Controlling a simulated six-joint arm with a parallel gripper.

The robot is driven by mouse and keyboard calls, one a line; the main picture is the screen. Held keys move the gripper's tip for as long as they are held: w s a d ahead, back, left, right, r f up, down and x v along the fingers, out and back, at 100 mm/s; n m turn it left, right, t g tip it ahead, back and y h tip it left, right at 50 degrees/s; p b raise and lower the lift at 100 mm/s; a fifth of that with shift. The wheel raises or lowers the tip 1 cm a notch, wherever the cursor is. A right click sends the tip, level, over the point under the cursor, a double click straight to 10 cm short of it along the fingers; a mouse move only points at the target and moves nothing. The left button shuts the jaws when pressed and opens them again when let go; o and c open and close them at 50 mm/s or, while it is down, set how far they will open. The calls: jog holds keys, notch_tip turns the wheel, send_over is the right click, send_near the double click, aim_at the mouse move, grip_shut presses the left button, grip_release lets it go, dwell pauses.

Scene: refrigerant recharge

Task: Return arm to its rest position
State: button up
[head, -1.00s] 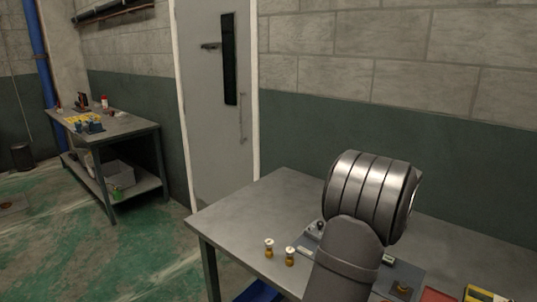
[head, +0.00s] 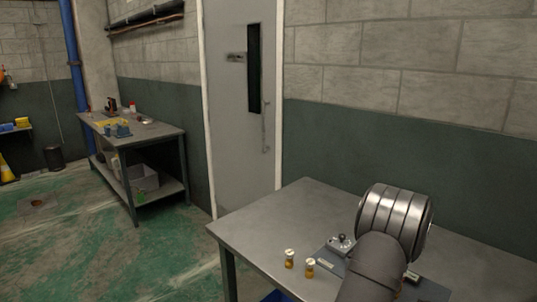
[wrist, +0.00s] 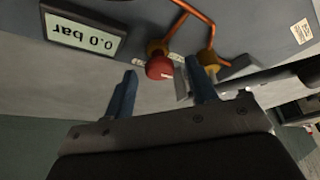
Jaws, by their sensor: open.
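My gripper (wrist: 163,92) is in the wrist view, its two blue fingers apart with nothing held between them. Beyond the fingers is a blue-grey panel (wrist: 240,25) with a display (wrist: 84,32) reading 0.0 bar upside down. A red knob (wrist: 160,68) and a brass fitting (wrist: 209,60) on copper pipe (wrist: 200,12) sit near the fingertips; I cannot tell whether they touch. In the head view, my arm stands over the right part of the metal table and my gripper is hidden.
The metal table (head: 262,222) bears two small brass fittings with white tops (head: 289,258) and a grey plate with a small knob (head: 341,243). Its left part is clear. A second bench (head: 150,132) with small items stands at the back left beside a grey door (head: 235,110).

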jog(key=v, duration=1.7)
jog(key=x, duration=1.7)
jog(key=shift+f, duration=0.2)
jog(key=shift+a+r+m, duration=0.1)
jog(key=shift+r+m, duration=0.15)
jog(key=shift+m, duration=0.35)
jog(key=shift+w+a+m+g+h, duration=0.1)
jog(key=shift+m+g+h, duration=0.4)
jog(key=shift+m, duration=1.2)
jog(key=shift+a+m+g+h, duration=0.1)
jog(key=shift+m+h, duration=0.8)
jog(key=shift+m, duration=0.8)
jog(key=shift+w+a+m+g+h, duration=0.1)
jog(key=shift+m+g+h, duration=0.25)
jog(key=shift+m, duration=0.85)
jog(key=shift+w+m+g+h, duration=0.1)
jog(key=shift+m+g+h, duration=0.2)
jog(key=shift+m, duration=0.9)
jog(key=shift+m+g, duration=0.75)
jog(key=shift+m, duration=1.25)
jog(key=shift+h, duration=0.25)
